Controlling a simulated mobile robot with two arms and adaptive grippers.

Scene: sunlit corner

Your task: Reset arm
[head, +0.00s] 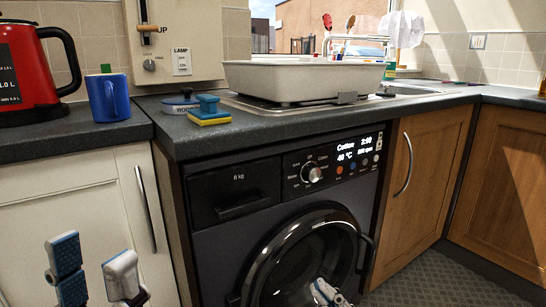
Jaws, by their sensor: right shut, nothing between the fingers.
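My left gripper (93,252) is at the lower left, in front of the cream cupboard door. Its two fingers stand upright and apart, with nothing visible between them. My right gripper (324,288) shows only in part at the bottom edge, in front of the washing machine's round door (312,253). Its fingers are close together and hold nothing. The rest of the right gripper is cut off by the frame.
A black worktop (255,135) runs above both grippers. Cupboard handles (146,208) stick out. Floor (440,280) shows clear at right.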

